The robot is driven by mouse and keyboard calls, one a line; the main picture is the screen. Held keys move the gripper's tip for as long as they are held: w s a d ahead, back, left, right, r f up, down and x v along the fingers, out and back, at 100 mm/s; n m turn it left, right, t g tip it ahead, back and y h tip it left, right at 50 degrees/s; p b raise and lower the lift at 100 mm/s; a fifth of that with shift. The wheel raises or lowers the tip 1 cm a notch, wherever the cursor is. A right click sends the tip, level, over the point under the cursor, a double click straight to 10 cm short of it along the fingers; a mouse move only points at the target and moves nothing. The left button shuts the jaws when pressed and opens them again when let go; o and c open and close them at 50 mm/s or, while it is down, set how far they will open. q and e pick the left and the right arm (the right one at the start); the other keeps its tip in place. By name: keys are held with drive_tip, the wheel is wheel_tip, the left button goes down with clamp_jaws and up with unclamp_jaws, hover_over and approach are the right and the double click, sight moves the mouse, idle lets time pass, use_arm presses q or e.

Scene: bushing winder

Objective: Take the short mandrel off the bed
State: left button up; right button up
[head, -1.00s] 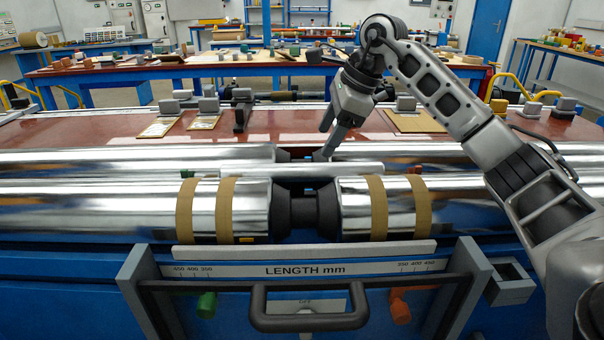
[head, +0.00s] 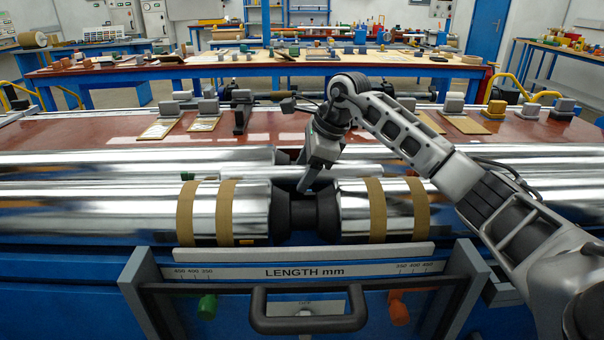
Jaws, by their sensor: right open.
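A short, thin shiny rod (head: 350,172), which looks like the short mandrel, lies crosswise between the rear and front large polished cylinders. My right gripper (head: 306,188) points down over the rod's middle and hides part of it. Its fingertips are just behind the dark centre coupling (head: 302,212) of the front cylinders. The gripper is open; I cannot tell whether it touches the rod. The blue machine bed (head: 80,262) runs across the front. My left gripper is not in view.
The front cylinders (head: 245,210) carry tan bands. A panel marked LENGTH mm (head: 305,271) with a dark handle (head: 308,322) stands in front. Behind, a red-brown tabletop (head: 90,140) holds small grey blocks and tan plates, with clear room between them.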

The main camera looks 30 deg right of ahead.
clamp_jaws()
drive_tip(key=shift+r, duration=0.1)
drive_tip(key=shift+r, duration=0.1)
